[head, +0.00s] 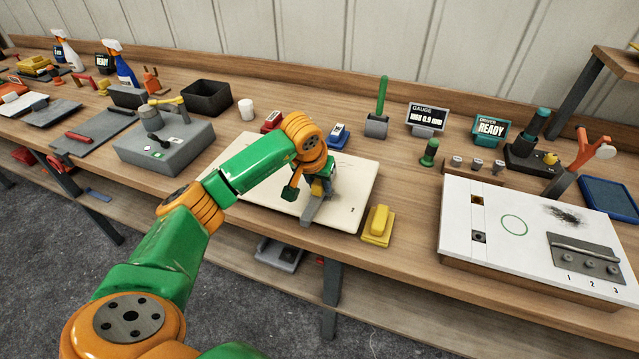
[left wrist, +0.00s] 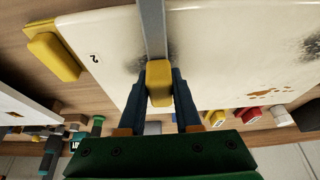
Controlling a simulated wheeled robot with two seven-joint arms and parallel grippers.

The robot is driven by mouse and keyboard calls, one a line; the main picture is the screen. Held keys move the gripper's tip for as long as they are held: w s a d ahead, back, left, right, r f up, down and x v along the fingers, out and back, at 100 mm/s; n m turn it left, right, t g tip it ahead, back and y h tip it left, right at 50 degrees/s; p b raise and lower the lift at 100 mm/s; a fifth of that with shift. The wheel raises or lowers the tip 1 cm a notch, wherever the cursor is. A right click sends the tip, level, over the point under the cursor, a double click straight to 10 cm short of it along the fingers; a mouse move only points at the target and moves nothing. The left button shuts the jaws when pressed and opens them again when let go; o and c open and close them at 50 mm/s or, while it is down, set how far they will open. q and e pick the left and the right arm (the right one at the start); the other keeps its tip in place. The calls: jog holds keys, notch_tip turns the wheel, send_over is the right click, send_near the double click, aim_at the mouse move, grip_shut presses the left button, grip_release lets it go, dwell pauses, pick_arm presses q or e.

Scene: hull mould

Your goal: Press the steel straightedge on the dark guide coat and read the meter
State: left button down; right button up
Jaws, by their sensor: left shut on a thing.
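My left gripper (head: 318,188) is over the cream panel (head: 255,190). In the left wrist view its two fingers (left wrist: 159,100) are shut on the yellow grip of the steel straightedge (left wrist: 152,28). The grey bar (head: 312,211) runs across the panel's near edge. Dark guide coat (left wrist: 136,66) shows on the panel beside the bar; the bar and grip hide part of it. I cannot tell whether the bar touches the panel. The gauge meter (head: 428,118) stands at the back and seems to read 0.9 mm. My right gripper is not in view.
A yellow block (head: 377,226) sits right of the panel. A white numbered board (head: 500,240) stands further right, before a READY display (head: 490,130). A grey box (head: 165,150) and black bin (head: 207,97) stand left. Brown spots (left wrist: 257,95) mark the panel.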

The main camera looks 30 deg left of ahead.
pick_arm(q)
jog(key=shift+f, duration=0.1)
notch_tip(320, 180, up, 7)
jog(key=p, duration=0.6)
dwell(0.3)
dwell(0.9)
